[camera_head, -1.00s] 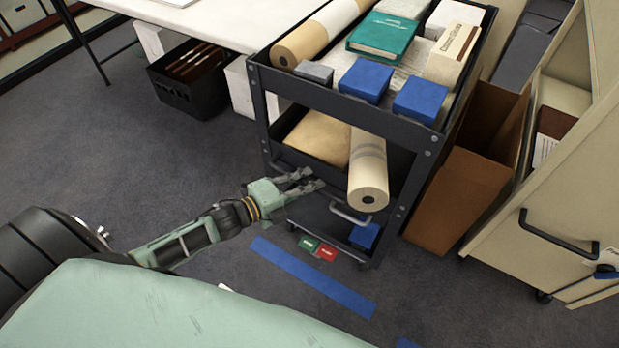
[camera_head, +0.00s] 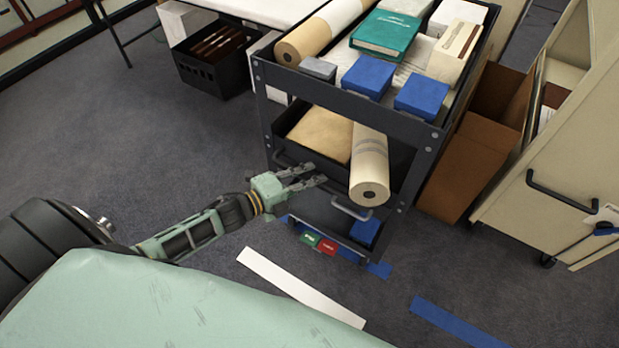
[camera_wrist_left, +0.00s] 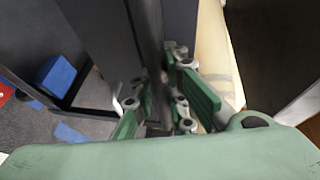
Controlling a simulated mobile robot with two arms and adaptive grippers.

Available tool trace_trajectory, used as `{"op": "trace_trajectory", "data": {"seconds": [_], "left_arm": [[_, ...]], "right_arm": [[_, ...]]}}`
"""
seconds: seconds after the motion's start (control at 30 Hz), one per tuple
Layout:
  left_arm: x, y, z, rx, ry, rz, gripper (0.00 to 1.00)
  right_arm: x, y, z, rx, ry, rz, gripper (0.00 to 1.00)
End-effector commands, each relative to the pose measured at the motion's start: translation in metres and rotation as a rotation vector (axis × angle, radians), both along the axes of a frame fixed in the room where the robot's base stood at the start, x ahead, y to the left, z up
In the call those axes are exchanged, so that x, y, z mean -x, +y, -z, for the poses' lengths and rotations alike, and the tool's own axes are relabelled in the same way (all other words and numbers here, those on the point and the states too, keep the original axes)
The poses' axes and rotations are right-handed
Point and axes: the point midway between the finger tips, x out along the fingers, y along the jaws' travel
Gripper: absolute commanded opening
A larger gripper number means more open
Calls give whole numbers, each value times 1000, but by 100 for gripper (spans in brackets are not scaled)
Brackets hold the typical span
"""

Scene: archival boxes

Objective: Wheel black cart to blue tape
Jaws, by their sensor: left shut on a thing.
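The black cart (camera_head: 350,104) stands upright right of centre. It is loaded on its top and middle shelves. My left gripper (camera_head: 312,178) is at its near side, shut on the cart's handle (camera_head: 350,210). In the left wrist view the fingers (camera_wrist_left: 165,105) close around a dark bar (camera_wrist_left: 150,45). A blue tape strip (camera_head: 379,270) on the floor lies partly under the cart's near bottom edge; most of it is hidden. Another blue tape strip (camera_head: 455,322) lies nearer, to the right. My right gripper is out of view.
A white strip (camera_head: 300,287) lies on the floor in front of the cart. A brown box (camera_head: 470,165) and a beige cabinet with a handle (camera_head: 560,200) stand close at the right. A black crate (camera_head: 212,72) is beneath the white table (camera_head: 250,10). Floor at left is clear.

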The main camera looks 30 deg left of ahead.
Motion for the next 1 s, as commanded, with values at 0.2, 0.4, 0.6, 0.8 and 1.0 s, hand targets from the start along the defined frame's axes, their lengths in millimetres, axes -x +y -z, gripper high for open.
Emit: {"op": "trace_trajectory", "data": {"seconds": [0.2,0.4,0.6,0.8,1.0], "left_arm": [[2,0,3,-9,4,1,0],[1,0,3,-6,4,0,26],[1,0,1,-3,2,1,32],[2,1,1,-2,1,0,32],[23,11,-3,-3,4,1,32]], "right_arm": [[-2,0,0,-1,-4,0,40],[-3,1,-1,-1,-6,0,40],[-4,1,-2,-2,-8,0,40],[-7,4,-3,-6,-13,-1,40],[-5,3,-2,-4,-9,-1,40]]}}
